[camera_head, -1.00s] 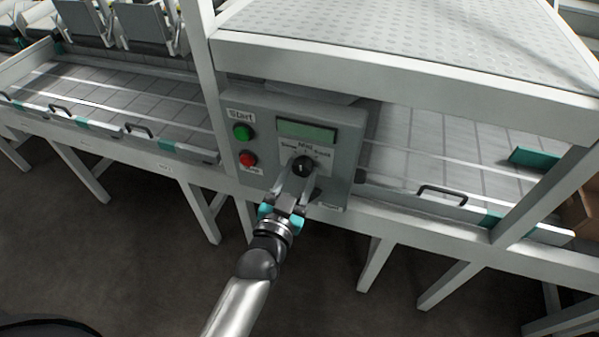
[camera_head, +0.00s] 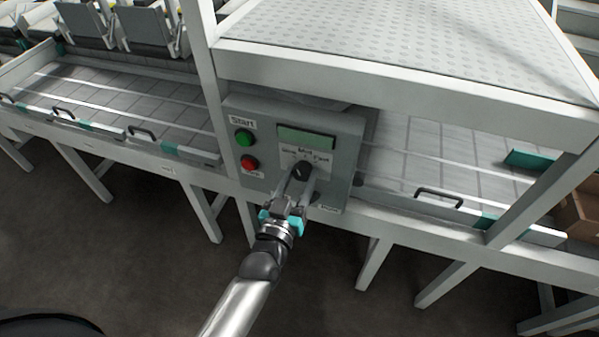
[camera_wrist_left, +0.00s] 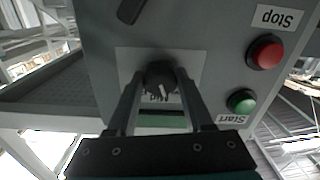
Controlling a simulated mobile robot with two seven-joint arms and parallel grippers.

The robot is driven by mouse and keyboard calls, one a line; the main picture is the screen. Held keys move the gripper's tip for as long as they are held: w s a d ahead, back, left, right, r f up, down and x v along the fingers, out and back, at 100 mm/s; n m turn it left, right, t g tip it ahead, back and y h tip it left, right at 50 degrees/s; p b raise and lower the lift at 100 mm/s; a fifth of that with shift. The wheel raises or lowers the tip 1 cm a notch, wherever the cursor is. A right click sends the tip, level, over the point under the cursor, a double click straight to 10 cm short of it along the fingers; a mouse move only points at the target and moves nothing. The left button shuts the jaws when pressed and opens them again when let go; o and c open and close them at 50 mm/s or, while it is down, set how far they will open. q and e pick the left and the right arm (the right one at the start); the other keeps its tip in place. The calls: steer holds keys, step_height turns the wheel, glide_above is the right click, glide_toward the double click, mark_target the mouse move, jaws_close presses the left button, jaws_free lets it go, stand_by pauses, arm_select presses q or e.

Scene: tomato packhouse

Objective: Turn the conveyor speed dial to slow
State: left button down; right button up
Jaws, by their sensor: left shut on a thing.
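The black speed dial (camera_head: 302,171) sits on the grey control panel (camera_head: 345,150), under its green display (camera_head: 306,136). Labels for slow, mid and fast surround the dial. My left gripper (camera_head: 300,178) is shut on the dial, with one finger on each side of it. In the left wrist view, which is upside down, the dial (camera_wrist_left: 160,74) is between the fingertips. Its white pointer mark faces the "Mid" label, leaning a little towards the button side. The fingers hide part of the dial's sides. My right gripper is not in view.
The green Start button (camera_head: 244,138) and red Stop button (camera_head: 249,162) are left of the dial. A dark handle-like part (camera_wrist_left: 130,10) is at the panel's lower side. A white frame post (camera_head: 205,80) stands left of the panel. The floor in front is clear.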

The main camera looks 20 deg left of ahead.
arm_select(q)
steer(key=n+p, duration=0.1)
steer(key=n, duration=0.1)
steer(key=shift+r+n, duration=0.1)
steer(key=shift+n, duration=0.3)
steer(key=shift+n+p, duration=0.45)
steer(key=shift+n, duration=1.05)
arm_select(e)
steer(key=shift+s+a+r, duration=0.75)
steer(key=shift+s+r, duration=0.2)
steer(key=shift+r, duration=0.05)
arm_select(q)
steer(key=shift+d+n, duration=0.1)
steer(key=shift+n, duration=0.2)
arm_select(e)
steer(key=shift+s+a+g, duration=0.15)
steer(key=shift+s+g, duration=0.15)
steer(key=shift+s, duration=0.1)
arm_select(q)
steer(key=shift+c, duration=1.5)
jaws_free()
steer(key=shift+s, duration=0.1)
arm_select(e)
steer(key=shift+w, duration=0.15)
